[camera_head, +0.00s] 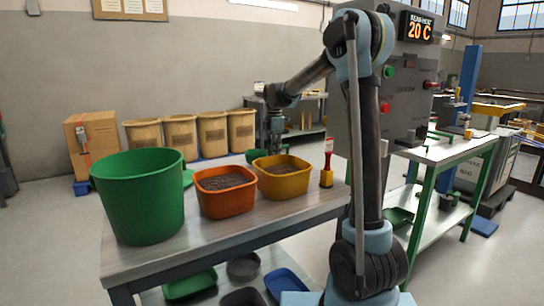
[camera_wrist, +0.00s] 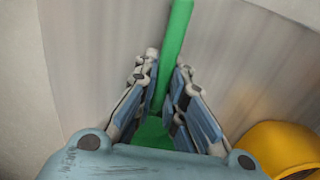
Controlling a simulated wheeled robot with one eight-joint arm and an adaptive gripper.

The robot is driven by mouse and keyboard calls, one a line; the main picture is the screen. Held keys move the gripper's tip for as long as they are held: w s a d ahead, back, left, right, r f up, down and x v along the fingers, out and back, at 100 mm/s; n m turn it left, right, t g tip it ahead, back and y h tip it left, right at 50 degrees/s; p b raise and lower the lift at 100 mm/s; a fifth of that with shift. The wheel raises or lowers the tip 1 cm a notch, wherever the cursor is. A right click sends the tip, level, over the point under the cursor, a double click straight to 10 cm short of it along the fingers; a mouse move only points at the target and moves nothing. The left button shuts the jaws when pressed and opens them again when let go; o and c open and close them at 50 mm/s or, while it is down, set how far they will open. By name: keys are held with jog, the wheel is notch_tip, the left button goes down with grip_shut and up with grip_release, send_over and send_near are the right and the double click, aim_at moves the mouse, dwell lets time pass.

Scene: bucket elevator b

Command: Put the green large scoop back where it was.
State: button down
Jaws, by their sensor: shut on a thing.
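The green large scoop shows in the wrist view as a long green handle (camera_wrist: 176,45) running up between my fingers, with a wider green part (camera_wrist: 152,132) low between them. My gripper (camera_wrist: 165,75) is shut on the handle. In the head view my gripper (camera_head: 275,143) points down behind the yellow bin (camera_head: 283,185), at the far side of the table. A green piece (camera_head: 257,155) shows there behind the bin, probably part of the scoop. The bin's front hides the scoop's lower end, so I cannot tell whether it touches the table.
A large green bucket (camera_head: 138,200) and an orange bin (camera_head: 225,199) of dark material stand on the grey table (camera_head: 200,243). A red-and-yellow tool (camera_head: 326,175) stands right of the yellow bin. A grey machine cabinet (camera_head: 395,90) rises behind my arm. Several tan sacks (camera_head: 180,134) stand by the wall.

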notch_tip(320, 180, up, 9)
jog(key=shift+f, duration=0.15)
jog(key=shift+w+d, duration=0.2)
jog(key=shift+d, duration=0.15)
send_over(286, 148)
jog(key=shift+w+f, duration=0.35)
jog(key=shift+f, duration=3.8)
jog(key=shift+f, duration=0.55)
jog(key=c, duration=1.6)
grip_release()
